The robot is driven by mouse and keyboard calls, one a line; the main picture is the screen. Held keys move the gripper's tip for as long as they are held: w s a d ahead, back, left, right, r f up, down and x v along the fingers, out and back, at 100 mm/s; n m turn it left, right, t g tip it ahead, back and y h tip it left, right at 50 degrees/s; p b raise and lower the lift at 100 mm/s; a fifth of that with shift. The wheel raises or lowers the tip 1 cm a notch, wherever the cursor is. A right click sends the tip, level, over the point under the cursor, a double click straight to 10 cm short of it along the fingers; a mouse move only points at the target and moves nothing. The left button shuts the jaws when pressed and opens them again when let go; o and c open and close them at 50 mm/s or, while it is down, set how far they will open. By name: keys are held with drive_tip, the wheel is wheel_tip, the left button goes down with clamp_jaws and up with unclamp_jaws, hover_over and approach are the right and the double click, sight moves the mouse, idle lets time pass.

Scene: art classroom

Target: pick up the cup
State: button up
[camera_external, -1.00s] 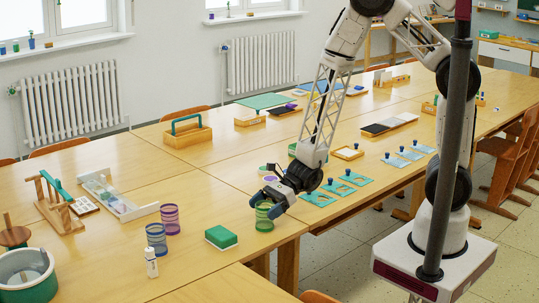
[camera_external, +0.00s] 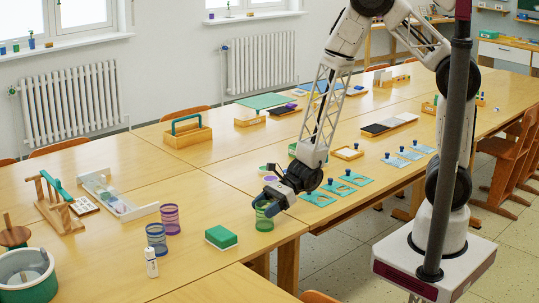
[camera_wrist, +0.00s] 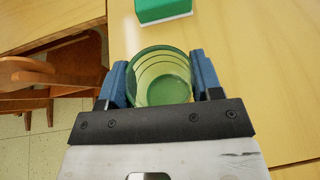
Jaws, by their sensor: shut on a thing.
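The green see-through cup (camera_external: 264,216) with ringed sides stands upright near the front edge of the table. In the wrist view the cup (camera_wrist: 162,78) sits between the two blue fingers of my gripper (camera_wrist: 160,80), which is shut on it from both sides. In the external view my gripper (camera_external: 267,203) is at the cup's upper part. A purple cup (camera_external: 169,219) and a blue cup (camera_external: 156,238) stand to the left on the table. I cannot tell whether the green cup's base touches the table.
A green and white block (camera_external: 221,237) lies just left of the green cup. A small white bottle (camera_external: 151,262) stands farther left. Teal cards with blue knobs (camera_external: 338,187) lie to the right. A wooden chair (camera_wrist: 45,80) is beside the table edge.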

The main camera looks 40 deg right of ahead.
drive_tip(key=shift+r, duration=0.15)
drive_tip(key=shift+r, duration=1.15)
drive_tip(key=s+d+r, duration=0.2)
drive_tip(key=s+d, duration=0.8)
drive_tip(key=s, duration=0.2)
drive_tip(key=shift+d+r, duration=0.2)
drive_tip(key=shift+d, duration=0.1)
drive_tip(key=shift+w, duration=0.2)
